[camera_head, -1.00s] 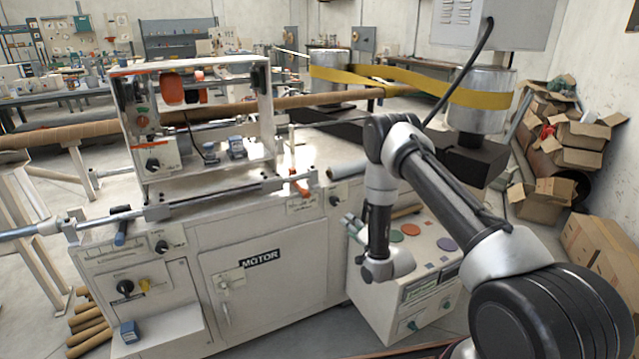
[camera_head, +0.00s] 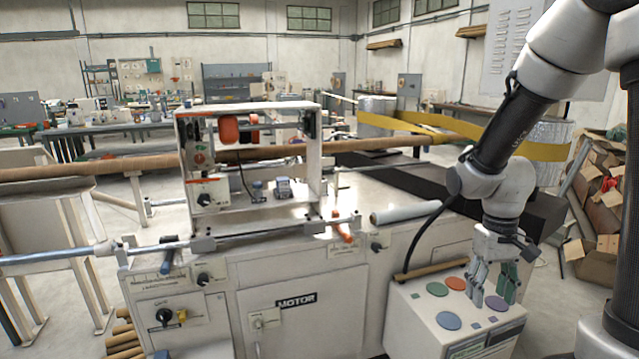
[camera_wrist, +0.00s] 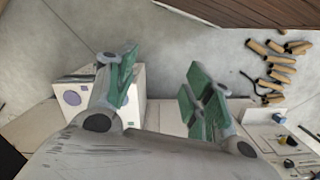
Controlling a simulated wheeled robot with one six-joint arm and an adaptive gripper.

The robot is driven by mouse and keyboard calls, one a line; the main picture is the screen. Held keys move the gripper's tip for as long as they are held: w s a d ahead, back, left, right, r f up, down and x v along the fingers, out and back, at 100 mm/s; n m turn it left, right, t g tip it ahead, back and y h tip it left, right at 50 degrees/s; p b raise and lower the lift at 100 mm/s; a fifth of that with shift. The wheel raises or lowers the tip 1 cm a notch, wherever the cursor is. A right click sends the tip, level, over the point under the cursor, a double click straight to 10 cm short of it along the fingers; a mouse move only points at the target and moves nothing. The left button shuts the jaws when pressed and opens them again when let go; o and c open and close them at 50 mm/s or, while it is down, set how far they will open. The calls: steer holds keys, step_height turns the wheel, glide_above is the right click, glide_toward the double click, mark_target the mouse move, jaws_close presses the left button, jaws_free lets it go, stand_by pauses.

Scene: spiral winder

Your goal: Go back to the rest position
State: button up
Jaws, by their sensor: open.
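My gripper (camera_head: 492,284) hangs at the right of the head view, fingers pointing down over the white control box with coloured discs. Its green-padded fingers are spread apart and nothing is between them. In the wrist view my gripper (camera_wrist: 160,100) also shows open and empty, with part of the control box (camera_wrist: 72,84) behind its left finger. In the head view the control box (camera_head: 408,318) stands to the right of the winder cabinet. I cannot tell whether the fingertips touch the box top.
The winder (camera_head: 300,270) with its white frame fills the middle. A yellow belt (camera_head: 450,135) runs around metal drums behind my arm. Cardboard boxes (camera_head: 605,200) are piled at the right. Brown tubes (camera_wrist: 280,65) lie on the floor in the wrist view.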

steer(key=s+r+t, duration=0.3)
steer(key=s+r, duration=0.2)
steer(key=r, duration=0.4)
steer(key=s+r+t, duration=0.2)
steer(key=s+r, duration=0.4)
steer(key=r, duration=0.3)
steer(key=shift+s+d+t, duration=0.3)
steer(key=shift+d+t, duration=0.1)
